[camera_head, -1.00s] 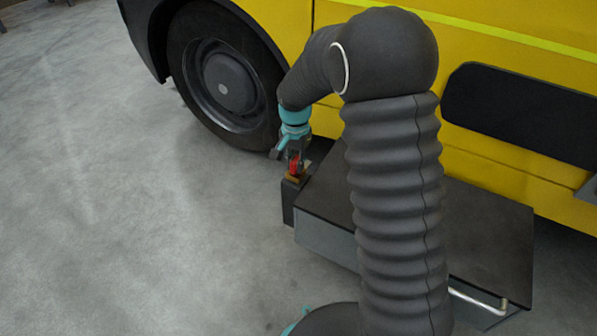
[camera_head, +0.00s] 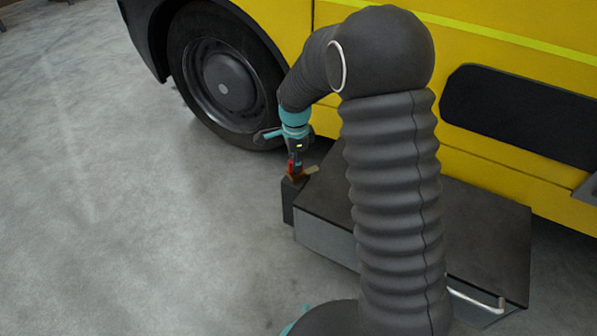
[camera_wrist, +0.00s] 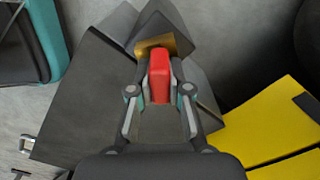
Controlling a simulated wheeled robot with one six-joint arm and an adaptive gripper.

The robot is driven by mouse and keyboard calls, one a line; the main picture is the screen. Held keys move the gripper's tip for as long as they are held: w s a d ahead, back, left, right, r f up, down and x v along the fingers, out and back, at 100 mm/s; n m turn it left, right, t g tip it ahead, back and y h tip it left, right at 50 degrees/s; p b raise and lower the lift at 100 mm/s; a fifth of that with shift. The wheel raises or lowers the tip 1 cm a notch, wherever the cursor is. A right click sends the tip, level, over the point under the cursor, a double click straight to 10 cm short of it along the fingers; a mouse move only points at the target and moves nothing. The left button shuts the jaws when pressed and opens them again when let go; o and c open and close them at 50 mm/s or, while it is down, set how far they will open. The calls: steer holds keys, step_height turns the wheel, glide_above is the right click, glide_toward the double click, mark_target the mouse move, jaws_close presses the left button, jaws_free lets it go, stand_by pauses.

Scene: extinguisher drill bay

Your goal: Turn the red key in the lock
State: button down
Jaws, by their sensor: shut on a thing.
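The red key (camera_wrist: 159,76) stands upright in the brass lock (camera_wrist: 154,45), which sits on a small dark post at the corner of a low dark box. In the head view the red key (camera_head: 291,165) shows only as a small patch above the brass part (camera_head: 300,177). My gripper (camera_wrist: 159,90) points down from above, and its two fingers are shut on the key's red head, one on each side. In the head view my gripper (camera_head: 294,150) is small and partly turned away. The key's lower end is hidden in the lock.
The low dark box (camera_head: 480,215) with a pale handle (camera_head: 478,300) stands beside the post. A yellow vehicle (camera_head: 500,40) with a large black wheel (camera_head: 225,80) is close behind. The grey floor (camera_head: 130,230) to the left is clear.

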steer(key=m, duration=1.1)
steer(key=shift+p, duration=0.4)
steer(key=c, duration=1)
jaws_free()
